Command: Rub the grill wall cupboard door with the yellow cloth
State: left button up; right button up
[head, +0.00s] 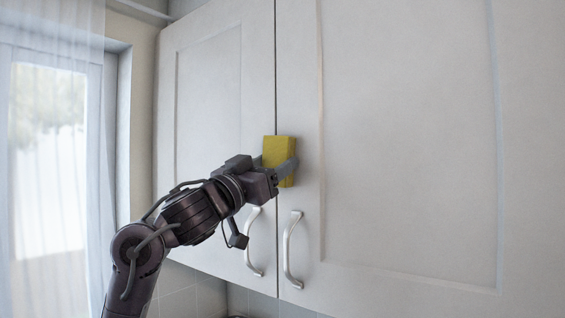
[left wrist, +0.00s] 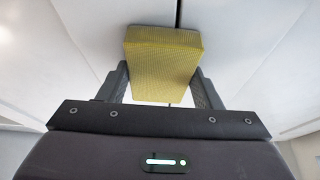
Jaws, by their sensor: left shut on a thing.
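The yellow cloth (head: 277,151) is a block-like yellow pad in the head view. My left gripper (head: 279,166) is shut on it. The left wrist view also shows the yellow cloth (left wrist: 163,62) between the two fingers of the left gripper (left wrist: 165,88). The white wall cupboard has a left door (head: 210,110) and a wide right door (head: 410,140). The cloth is at the gap between the doors, over the right door's left edge. I cannot tell whether it touches the surface. My right gripper is not in view.
Two metal handles stick out below the cloth, one on the left door (head: 252,243) and one on the right door (head: 290,250). A window with a sheer curtain (head: 60,180) is at the left. The right door's face is clear.

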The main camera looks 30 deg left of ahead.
aim_at(316, 155)
pick_arm(q)
jog(key=shift+s+d+r+p, duration=0.15)
jog(key=shift+d+p, duration=0.25)
jog(key=shift+d, duration=1.5)
jog(key=shift+s+d+r+p, duration=0.1)
jog(key=shift+d+p, duration=0.25)
jog(key=shift+d, duration=1.65)
jog(key=shift+w+a+p, duration=0.15)
jog(key=shift+a, duration=1.85)
jog(key=shift+w+a+p, duration=0.15)
jog(key=shift+a, duration=1.8)
jog(key=shift+s+f, duration=0.1)
jog(key=shift+s, duration=0.8)
jog(key=shift+s+a, duration=0.2)
jog(key=shift+s, duration=1.8)
